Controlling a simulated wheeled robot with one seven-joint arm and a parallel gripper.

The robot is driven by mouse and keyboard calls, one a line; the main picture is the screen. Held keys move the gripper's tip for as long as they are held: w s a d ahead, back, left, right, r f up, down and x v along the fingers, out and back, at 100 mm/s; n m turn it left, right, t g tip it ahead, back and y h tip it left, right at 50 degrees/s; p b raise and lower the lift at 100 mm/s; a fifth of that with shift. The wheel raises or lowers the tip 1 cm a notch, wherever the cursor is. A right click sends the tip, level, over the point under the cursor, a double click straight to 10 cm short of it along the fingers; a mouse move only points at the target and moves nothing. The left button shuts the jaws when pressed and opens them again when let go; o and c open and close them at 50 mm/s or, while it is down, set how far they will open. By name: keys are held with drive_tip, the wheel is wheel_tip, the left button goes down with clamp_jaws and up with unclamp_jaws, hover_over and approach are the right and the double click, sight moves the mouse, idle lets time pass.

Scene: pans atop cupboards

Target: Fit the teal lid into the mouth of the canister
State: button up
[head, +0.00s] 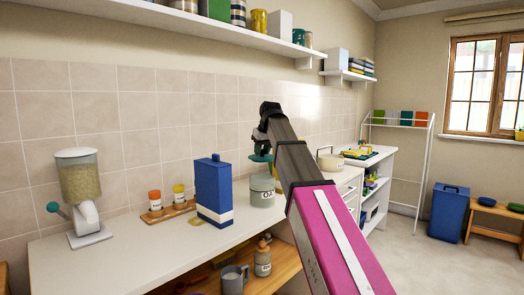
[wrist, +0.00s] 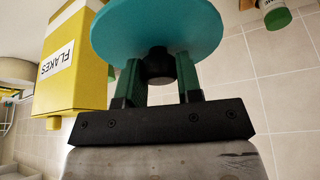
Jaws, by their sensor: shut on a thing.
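The canister (head: 262,196) is pale grey-green with a white label and stands upright on the white counter, right of a blue box. The teal lid (head: 261,158) is above the canister's mouth, apparently with a small gap between them. My gripper (head: 262,147) is over the lid. In the wrist view the lid's teal disc (wrist: 150,22) fills the top, and my gripper (wrist: 160,72) is shut on its dark knob (wrist: 158,64). The canister is not seen in the wrist view, and its mouth is hard to make out in the head view.
The blue box (head: 214,190) stands close left of the canister. A spice tray (head: 168,212) and a cereal dispenser (head: 80,190) are farther left. A pot (head: 330,161) is to the right. A yellow FLAKES box (wrist: 68,68) shows in the wrist view. A shelf (head: 170,22) hangs above.

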sight(264, 157)
drive_tip(key=shift+f, duration=0.15)
drive_tip(key=shift+f, duration=2.75)
drive_tip(key=shift+f, duration=1.05)
drive_tip(key=o, duration=1)
drive_tip(key=v, duration=1)
drive_tip(key=shift+s+d+r, duration=0.1)
drive_tip(key=shift+s+r, duration=0.05)
drive_tip(key=shift+r, duration=0.25)
